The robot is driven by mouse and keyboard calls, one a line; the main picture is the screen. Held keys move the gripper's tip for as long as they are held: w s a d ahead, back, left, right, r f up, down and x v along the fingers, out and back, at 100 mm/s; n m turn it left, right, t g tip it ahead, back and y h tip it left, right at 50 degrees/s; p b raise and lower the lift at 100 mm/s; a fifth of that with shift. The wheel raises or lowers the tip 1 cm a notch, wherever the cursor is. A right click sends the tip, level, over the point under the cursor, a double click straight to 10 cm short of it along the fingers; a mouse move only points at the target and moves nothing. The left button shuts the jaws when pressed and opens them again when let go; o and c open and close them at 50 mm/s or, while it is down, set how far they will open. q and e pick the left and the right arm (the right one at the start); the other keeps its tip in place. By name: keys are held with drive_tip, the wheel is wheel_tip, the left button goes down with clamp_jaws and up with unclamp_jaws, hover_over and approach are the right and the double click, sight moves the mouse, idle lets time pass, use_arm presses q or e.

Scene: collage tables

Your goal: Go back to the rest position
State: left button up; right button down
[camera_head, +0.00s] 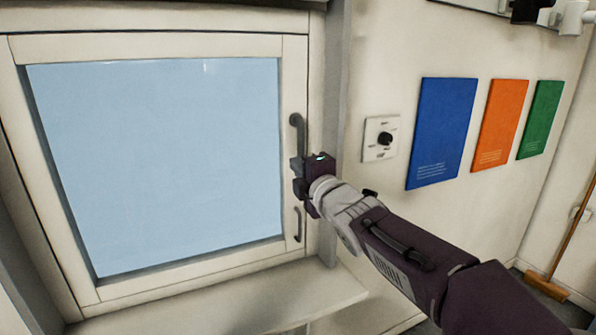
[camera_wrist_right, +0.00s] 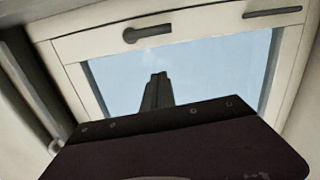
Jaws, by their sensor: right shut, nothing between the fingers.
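My right gripper (camera_head: 297,172) reaches in from the lower right in the head view. It is shut and empty, in front of the right side of the window frame, close to the dark upper window handle (camera_head: 297,128). I cannot tell whether it touches the frame. In the right wrist view the closed fingers (camera_wrist_right: 157,90) stand out against the pane, apart from the dark handle (camera_wrist_right: 147,33). The window (camera_head: 160,160) looks closed, with a pale blue pane. My left gripper is not in view.
A slim lower handle (camera_head: 298,225) is on the frame. A pale sill (camera_head: 230,300) juts out below. A wall dial (camera_head: 381,138) and blue (camera_head: 441,132), orange (camera_head: 499,125) and green (camera_head: 540,119) panels are to the right. A broom (camera_head: 547,287) stands at far right.

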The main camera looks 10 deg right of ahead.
drive_tip(key=s+d+f+m+g+h+p, duration=0.1)
drive_tip(key=s+d+f+m+g, duration=0.15)
drive_tip(key=f, duration=0.65)
drive_tip(key=s+d+f+m+g+h, duration=0.2)
drive_tip(key=d+f+m+g, duration=0.15)
drive_tip(key=f, duration=0.55)
drive_tip(key=s+d+f+m+g+h+p, duration=0.1)
drive_tip(key=s+d+f+m+g, duration=0.2)
drive_tip(key=f, duration=0.6)
drive_tip(key=s+d+f+m+g, duration=0.1)
drive_tip(key=s+f+m+g, duration=0.2)
drive_tip(key=s+f+m, duration=0.3)
drive_tip(key=s+d+f+m+g, duration=0.1)
drive_tip(key=s+f+m+g, duration=0.3)
drive_tip(key=s, duration=1)
wheel_tip(320, 180, down, 4)
drive_tip(key=m, duration=0.3)
drive_tip(key=shift+r, duration=0.15)
